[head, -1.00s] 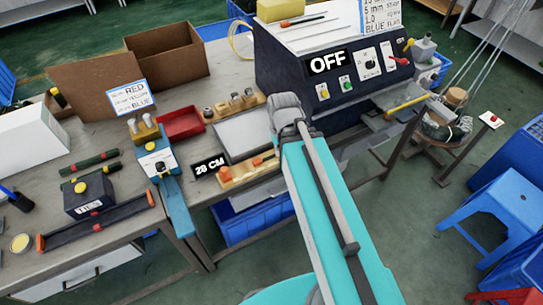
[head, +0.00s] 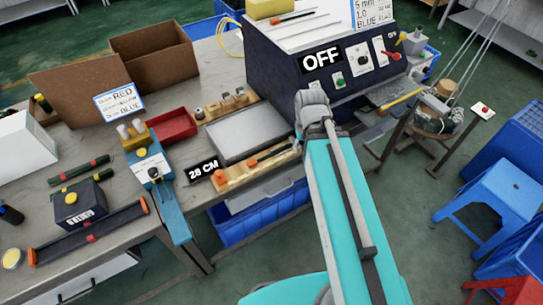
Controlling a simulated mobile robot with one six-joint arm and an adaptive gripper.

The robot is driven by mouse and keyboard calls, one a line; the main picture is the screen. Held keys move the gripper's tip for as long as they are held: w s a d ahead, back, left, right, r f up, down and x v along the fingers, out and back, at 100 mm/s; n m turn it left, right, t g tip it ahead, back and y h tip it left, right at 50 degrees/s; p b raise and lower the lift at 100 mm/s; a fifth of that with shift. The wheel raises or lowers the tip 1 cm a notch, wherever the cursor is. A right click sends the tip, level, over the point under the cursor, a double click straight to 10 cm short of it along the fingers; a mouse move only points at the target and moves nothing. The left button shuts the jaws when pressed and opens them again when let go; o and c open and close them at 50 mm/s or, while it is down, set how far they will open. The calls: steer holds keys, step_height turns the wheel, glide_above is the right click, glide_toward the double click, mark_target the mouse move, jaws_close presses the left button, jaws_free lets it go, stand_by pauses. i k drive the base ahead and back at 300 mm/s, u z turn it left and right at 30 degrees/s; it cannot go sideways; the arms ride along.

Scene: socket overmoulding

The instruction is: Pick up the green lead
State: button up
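I cannot pick out a plainly green lead in the head view. Two slim dark-green rods with red bands, an upper one (head: 79,170) and a lower one (head: 80,177), lie at the left of the workbench (head: 120,190); whether either is the lead I cannot tell. A wooden holder (head: 236,180) beside the "28 CM" sign (head: 202,170) has an orange piece and a thin dark piece on it. My turquoise arm rises from the bottom to a grey joint near the bench's front edge. My gripper is not visible; the arm hides what lies behind it.
The dark machine (head: 320,75) marked OFF stands behind my arm. A blue-and-yellow press (head: 152,167), a red tray (head: 172,127) and a cardboard box (head: 155,55) crowd the bench. A blue stool (head: 490,190) stands on the floor at right.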

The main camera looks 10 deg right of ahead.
mark_target(252, 164)
steer(key=z, duration=0.15)
steer(key=k, duration=1.35)
steer(key=u, duration=0.45)
steer(key=i, duration=1)
steer(key=z, duration=0.05)
